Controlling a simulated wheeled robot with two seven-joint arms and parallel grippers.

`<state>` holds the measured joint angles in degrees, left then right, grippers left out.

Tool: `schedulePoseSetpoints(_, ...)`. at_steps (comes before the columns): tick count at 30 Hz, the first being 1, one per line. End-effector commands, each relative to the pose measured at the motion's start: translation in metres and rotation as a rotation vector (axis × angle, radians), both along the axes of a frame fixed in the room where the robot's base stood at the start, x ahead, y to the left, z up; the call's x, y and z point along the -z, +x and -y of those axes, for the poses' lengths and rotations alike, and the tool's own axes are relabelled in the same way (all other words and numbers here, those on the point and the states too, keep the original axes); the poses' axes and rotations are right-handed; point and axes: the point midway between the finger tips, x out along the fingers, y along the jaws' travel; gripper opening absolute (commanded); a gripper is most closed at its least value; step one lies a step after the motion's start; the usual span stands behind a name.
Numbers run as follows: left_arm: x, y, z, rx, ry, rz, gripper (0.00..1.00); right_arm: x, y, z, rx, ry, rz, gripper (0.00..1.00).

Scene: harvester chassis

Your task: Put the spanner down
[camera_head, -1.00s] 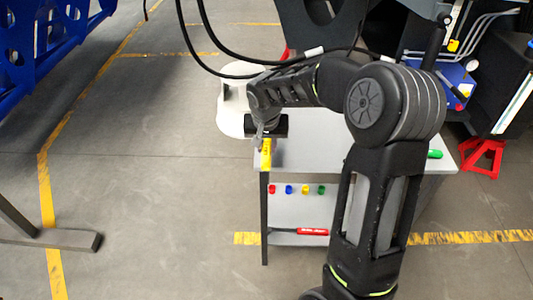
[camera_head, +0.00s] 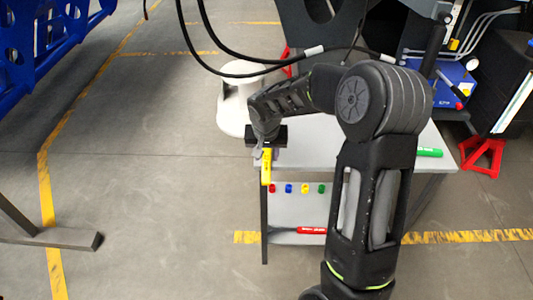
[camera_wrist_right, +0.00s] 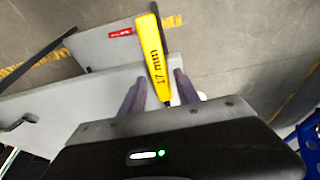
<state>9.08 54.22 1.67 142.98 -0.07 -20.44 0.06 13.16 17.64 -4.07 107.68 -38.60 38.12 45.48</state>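The yellow spanner (camera_head: 266,168), marked "17 mm", is at the left end of the grey table (camera_head: 310,150). Its handle sticks out past the table's front edge. I cannot tell if it touches the tabletop. My right gripper (camera_head: 266,146) is low over this end of the table. In the right wrist view the spanner (camera_wrist_right: 156,55) lies between the two fingers (camera_wrist_right: 160,78), with a narrow gap showing on each side. The spanner's inner end is hidden by the gripper. My left gripper is not in view.
A green-handled tool (camera_head: 429,153) lies at the table's right side. A red-handled tool (camera_head: 311,230) lies on the lower shelf, below several coloured knobs. A white rounded object (camera_head: 232,110) stands behind the table's left end.

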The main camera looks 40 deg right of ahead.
Motion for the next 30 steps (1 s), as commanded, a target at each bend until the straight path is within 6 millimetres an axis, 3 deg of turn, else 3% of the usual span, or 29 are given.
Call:
schedulePoseSetpoints(14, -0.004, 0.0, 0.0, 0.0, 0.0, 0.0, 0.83, -0.006, 0.0, 0.0, 0.0, 0.0, 0.001, 0.46)
schedulePoseSetpoints(20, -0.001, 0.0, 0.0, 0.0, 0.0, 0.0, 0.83, -0.033, -0.006, -0.005, -0.002, -0.001, 0.006, 0.46)
schedulePoseSetpoints(30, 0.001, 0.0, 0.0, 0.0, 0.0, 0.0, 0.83, -0.098, -0.022, -0.018, -0.002, -0.001, 0.004, 0.46)
